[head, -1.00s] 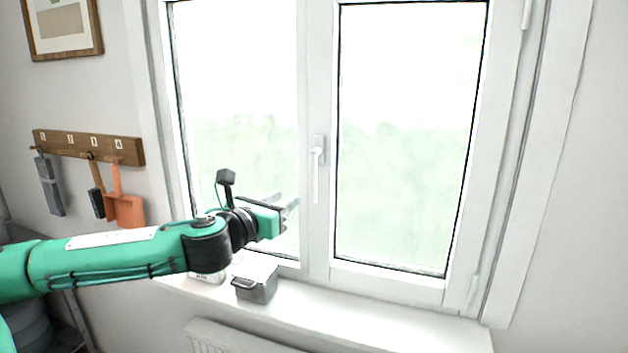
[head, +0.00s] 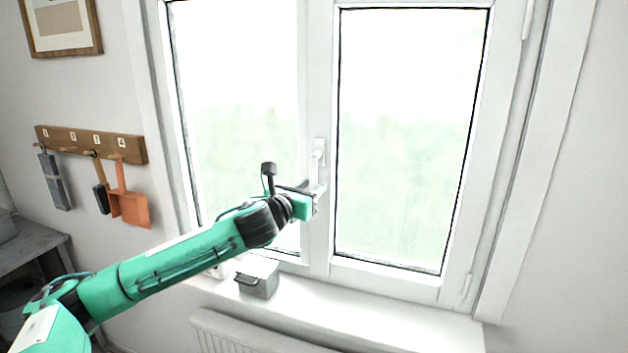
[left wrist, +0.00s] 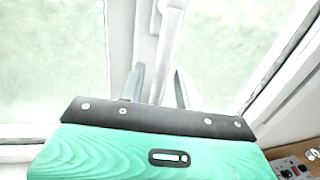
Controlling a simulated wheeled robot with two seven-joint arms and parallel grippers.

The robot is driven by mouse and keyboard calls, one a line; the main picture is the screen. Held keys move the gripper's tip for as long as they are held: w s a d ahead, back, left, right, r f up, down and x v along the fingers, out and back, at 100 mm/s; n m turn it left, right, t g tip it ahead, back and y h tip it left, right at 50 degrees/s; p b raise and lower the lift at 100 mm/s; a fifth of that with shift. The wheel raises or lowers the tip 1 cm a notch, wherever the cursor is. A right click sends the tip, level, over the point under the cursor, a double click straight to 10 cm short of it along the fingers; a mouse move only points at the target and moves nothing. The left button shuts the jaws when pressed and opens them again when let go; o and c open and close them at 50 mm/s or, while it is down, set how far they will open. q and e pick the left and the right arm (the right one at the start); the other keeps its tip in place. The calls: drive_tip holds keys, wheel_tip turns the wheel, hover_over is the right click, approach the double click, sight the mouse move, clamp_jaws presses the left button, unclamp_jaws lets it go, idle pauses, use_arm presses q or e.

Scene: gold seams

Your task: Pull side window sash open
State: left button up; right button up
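The window has a left sash and a right sash (head: 452,150), both sitting flat in the white frame. A white handle (head: 319,150) on the right sash's left stile points down. My left gripper (head: 318,194) is at the lower part of this handle and hides its end. In the left wrist view, the white handle bar (left wrist: 170,35) runs down between the two grey fingers of my left gripper (left wrist: 158,88). The fingers stand apart, one on each side of the bar, with a gap visible. My right gripper is not in view.
A grey box (head: 258,277) stands on the white sill (head: 370,318) below the left sash. The sill to its right is clear. A radiator (head: 240,335) is below. A hook rail (head: 90,144) with hanging tools is on the left wall.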

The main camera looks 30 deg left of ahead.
use_arm(q)
drive_tip(key=shift+w, duration=1.05)
clamp_jaws()
